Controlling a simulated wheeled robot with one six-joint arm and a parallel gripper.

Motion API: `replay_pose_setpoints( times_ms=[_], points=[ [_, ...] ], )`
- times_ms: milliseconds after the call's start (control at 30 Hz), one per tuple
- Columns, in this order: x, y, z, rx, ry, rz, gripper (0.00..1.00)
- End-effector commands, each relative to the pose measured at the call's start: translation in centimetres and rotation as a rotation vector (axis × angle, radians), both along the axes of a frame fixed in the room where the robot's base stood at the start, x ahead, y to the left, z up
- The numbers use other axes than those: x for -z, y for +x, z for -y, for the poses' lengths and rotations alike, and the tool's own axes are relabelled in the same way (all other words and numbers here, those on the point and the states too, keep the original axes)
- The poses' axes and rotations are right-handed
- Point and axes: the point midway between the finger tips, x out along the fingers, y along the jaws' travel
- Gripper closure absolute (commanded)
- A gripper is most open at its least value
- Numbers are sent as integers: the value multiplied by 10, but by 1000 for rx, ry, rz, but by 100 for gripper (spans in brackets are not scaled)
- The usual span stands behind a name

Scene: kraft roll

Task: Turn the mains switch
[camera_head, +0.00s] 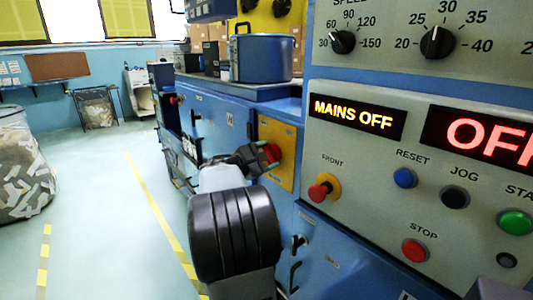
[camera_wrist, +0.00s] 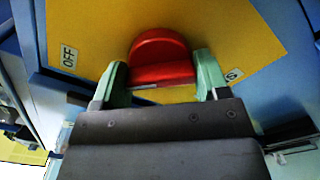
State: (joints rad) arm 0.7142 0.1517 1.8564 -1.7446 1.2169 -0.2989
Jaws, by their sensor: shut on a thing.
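The mains switch is a red rotary knob (camera_head: 272,152) on a yellow plate (camera_head: 283,131) on the front of the blue machine. In the wrist view the red knob (camera_wrist: 160,50) sits between two pale green fingers. My gripper (camera_head: 262,157) is shut on this knob, with one finger on each side of it; it also shows in the wrist view (camera_wrist: 161,72). An OFF label (camera_wrist: 69,59) is on the plate at the left. A second small label (camera_wrist: 234,75) lies beside the right finger, partly hidden. The lit display (camera_head: 353,116) reads MAINS OFF.
The grey control panel (camera_head: 350,222) at right carries a red FRONT knob (camera_head: 322,190), a blue RESET button (camera_head: 404,178) and a red STOP button (camera_head: 414,250). A blue pot (camera_head: 261,58) stands on the ledge above. Open floor (camera_head: 105,220) lies to the left.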

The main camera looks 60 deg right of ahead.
Motion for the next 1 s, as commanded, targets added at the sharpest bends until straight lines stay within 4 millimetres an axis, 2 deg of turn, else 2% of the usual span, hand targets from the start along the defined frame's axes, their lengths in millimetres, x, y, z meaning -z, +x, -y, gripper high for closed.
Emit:
replay_pose_setpoints(
  times_ms=[600,633,867,1000],
  points=[
    [1,0,0,0,13,-36,55],
    [1,0,0,0,13,-36,30],
    [1,0,0,1,12,-33,8],
    [0,0,0,0,11,-32,6]
  ],
)
